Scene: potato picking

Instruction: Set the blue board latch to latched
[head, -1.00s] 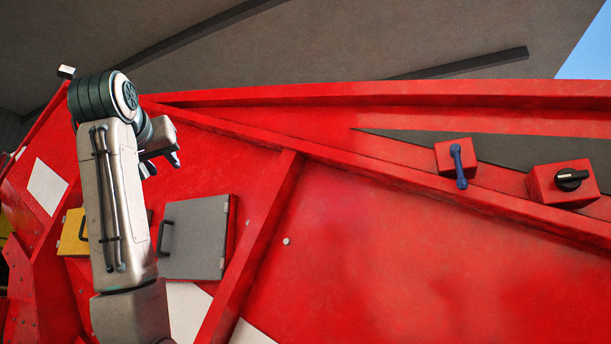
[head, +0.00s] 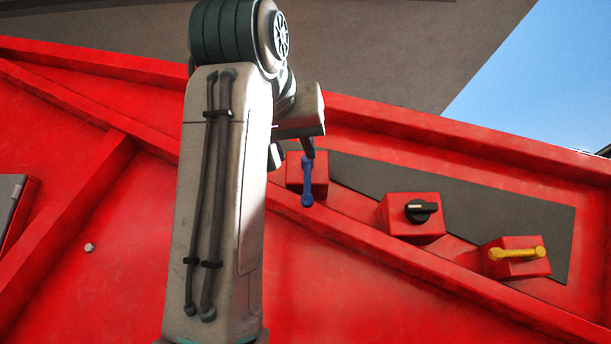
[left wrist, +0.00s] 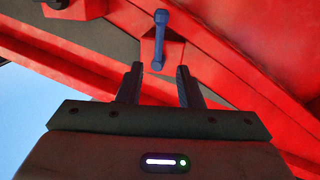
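The blue board latch (head: 307,183) is a blue lever on a small red box (head: 321,172). In the head view it hangs nearly straight down, and its upper part is close to a gripper finger. The lever also shows in the left wrist view (left wrist: 159,40), just beyond the fingertips and roughly in line with the gap between them. My left gripper (head: 293,154) is open and empty, with its two fingers apart in the left wrist view (left wrist: 158,72). I cannot tell whether a finger touches the lever. My right gripper is not in view.
A red box with a black knob (head: 421,211) and one with a yellow lever (head: 517,253) sit to the right of the latch. Red beams (head: 400,262) run diagonally past them. A grey panel edge (head: 14,205) shows at far left.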

